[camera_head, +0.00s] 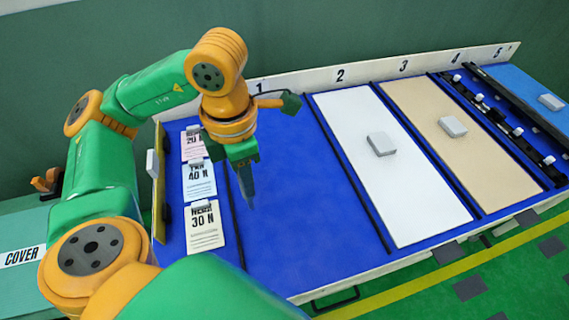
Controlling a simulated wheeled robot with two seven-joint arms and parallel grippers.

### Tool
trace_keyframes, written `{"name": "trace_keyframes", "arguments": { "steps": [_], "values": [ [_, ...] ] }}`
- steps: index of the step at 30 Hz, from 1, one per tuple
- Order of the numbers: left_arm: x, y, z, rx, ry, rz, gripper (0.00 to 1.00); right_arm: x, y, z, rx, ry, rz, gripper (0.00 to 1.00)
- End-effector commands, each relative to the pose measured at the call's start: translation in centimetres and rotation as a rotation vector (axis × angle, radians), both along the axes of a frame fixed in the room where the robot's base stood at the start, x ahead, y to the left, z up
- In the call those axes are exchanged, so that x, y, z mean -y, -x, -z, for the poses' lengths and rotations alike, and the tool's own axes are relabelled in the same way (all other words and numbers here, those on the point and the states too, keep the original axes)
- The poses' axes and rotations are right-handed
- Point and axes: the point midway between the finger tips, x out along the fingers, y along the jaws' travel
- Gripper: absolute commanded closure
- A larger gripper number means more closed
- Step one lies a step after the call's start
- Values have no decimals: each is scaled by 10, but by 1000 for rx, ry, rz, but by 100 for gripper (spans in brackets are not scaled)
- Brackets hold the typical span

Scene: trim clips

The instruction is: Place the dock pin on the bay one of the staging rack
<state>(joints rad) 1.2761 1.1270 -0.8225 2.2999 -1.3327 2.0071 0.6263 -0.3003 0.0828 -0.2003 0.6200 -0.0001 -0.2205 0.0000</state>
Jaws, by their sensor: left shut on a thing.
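The staging rack (328,281) is a blue-floored rack with numbered bays along a white back strip. Bay one (291,190), under the number 1, is bare blue. My left gripper (247,190) points down above the left part of bay one. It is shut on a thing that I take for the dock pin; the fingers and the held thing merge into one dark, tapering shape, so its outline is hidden. I cannot tell whether the tip touches the floor of the bay. My right gripper is not in view.
Bay two has a white panel (415,205) with a pale block (382,144). Bay three has a tan panel (490,165) with another block (453,127). Bay four holds a dark rail with clips. Cards (205,226) lie left of bay one. A COVER label (22,256) marks the left table.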

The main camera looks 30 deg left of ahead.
Motion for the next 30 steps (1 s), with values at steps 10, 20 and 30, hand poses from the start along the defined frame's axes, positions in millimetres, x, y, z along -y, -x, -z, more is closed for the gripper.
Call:
{"name": "trace_keyframes", "arguments": {
  "steps": [10,20,30],
  "values": [
    [16,-74,32,-8,2,-90,100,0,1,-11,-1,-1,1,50],
    [26,-132,93,-4,-1,-88,100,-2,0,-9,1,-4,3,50],
    [26,-136,129,1,-4,-85,100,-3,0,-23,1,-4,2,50]
  ]
}}
